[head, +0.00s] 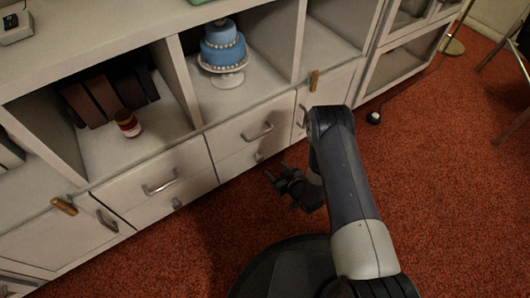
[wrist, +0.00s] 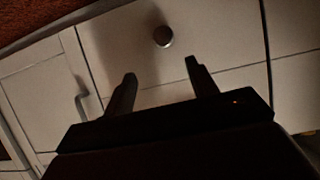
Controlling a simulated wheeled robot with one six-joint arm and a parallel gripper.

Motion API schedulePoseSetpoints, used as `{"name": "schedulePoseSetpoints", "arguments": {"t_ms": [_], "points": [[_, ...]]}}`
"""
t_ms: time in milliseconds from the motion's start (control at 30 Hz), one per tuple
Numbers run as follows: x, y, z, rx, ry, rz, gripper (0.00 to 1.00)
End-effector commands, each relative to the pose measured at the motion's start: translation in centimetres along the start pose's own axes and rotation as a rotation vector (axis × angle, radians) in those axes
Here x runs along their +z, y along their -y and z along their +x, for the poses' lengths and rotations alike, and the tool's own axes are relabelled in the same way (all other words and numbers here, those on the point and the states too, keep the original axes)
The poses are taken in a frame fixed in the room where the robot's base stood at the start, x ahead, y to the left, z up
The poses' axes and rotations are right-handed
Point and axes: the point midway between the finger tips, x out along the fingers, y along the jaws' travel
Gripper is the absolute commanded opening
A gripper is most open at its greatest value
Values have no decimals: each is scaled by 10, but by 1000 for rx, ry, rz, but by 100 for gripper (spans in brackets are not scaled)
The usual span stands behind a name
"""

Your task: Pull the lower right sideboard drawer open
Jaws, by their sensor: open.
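The lower right drawer (head: 236,165) of the white sideboard is flush with the front, below a drawer with a bar handle. Its small round metal knob (head: 259,157) also shows in the wrist view (wrist: 163,36). My gripper (head: 276,176) is low over the carpet, in front of this drawer and a little right of the knob. In the wrist view my gripper (wrist: 160,76) has its two dark fingers apart with nothing between them. The knob appears beyond the fingertips, roughly between them sideways, and apart from them.
A door with a curved handle (head: 301,117) is right of the drawers; the handle shows in the wrist view (wrist: 82,105). Another knob (head: 177,203) is on the lower left drawer. A blue cake (head: 222,47) on a stand and a jar (head: 128,124) sit on shelves.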

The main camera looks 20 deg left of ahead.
Motion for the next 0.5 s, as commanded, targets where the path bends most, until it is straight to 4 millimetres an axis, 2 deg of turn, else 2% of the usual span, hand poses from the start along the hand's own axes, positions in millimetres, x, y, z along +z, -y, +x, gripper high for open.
{"name": "schedulePoseSetpoints", "arguments": {"t_ms": [67, 267, 500], "points": [[8, 8, 1, -17, -16, 1, 55], [13, 13, 12, -28, -32, -1, 55], [13, 14, 55, -28, -34, -2, 55]]}}
